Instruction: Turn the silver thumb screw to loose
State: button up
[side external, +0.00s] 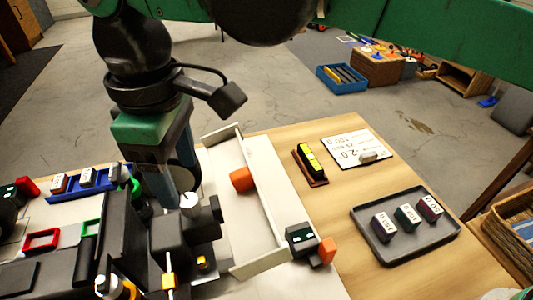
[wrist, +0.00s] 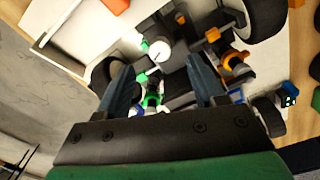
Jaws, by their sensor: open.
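A small silver-white round knob, the likely thumb screw (side external: 189,202), sits on top of a dark grey block of the car (side external: 180,240). In the wrist view the pale knob (wrist: 160,50) lies just ahead of my fingertips, roughly centred between them. My gripper (side external: 176,193) points down over the car with its fingers apart, close to the knob. In the wrist view my gripper (wrist: 162,64) is open, with nothing held between its fingers. Whether a finger touches the knob I cannot tell. My fingers partly hide the car parts behind them.
A grey tray (side external: 400,255) holds several labelled blocks. A blue rack (side external: 75,188) lies left. The wooden table is clear at front right.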

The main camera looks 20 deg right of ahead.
aim_at(188, 200)
jog(key=shift+f, duration=2.3)
grip_shut()
